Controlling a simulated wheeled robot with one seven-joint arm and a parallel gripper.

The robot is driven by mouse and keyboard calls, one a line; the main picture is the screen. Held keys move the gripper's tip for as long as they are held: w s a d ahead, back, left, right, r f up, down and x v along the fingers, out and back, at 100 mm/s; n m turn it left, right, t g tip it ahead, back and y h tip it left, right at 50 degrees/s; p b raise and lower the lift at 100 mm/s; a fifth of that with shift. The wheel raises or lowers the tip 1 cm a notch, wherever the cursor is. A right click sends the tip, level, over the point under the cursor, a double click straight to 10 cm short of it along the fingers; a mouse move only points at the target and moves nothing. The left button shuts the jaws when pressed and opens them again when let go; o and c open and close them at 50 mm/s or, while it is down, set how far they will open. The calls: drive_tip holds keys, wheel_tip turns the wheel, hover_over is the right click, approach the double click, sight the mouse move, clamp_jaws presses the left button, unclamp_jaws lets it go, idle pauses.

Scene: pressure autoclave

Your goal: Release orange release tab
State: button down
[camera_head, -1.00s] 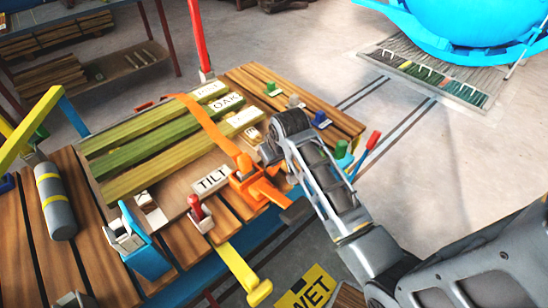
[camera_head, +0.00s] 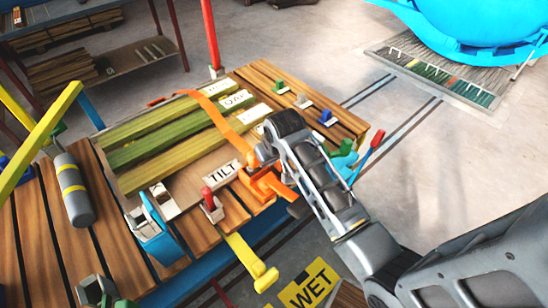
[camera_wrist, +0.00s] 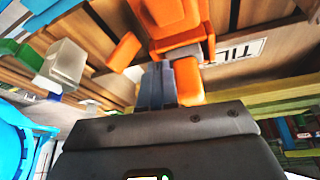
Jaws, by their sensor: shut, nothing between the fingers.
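An orange strap (camera_head: 218,115) runs across the green and yellow planks to an orange buckle (camera_head: 262,182) at the near edge of the wooden table. An orange tab (camera_head: 284,190) sticks out from the buckle toward the lower right. My gripper (camera_wrist: 158,66) is shut and empty, with its fingertips at the orange buckle (camera_wrist: 178,46) in the wrist view. An orange piece (camera_wrist: 190,84) also shows just beside the fingers. I cannot tell if the fingers touch the orange part. In the head view my arm hides the fingers.
A TILT label (camera_head: 222,171) and a red-handled lever (camera_head: 208,200) sit left of the buckle. A blue clamp (camera_head: 152,232) and a yellow lever (camera_head: 252,262) are nearer. Green, white and blue pegs (camera_head: 326,117) stand on the far boards.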

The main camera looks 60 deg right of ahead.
drive_tip(key=d+v, duration=0.2)
drive_tip(key=v, duration=0.7)
drive_tip(key=shift+s+r+b, duration=0.45)
drive_tip(key=shift+s, duration=0.05)
drive_tip(key=shift+a, duration=0.1)
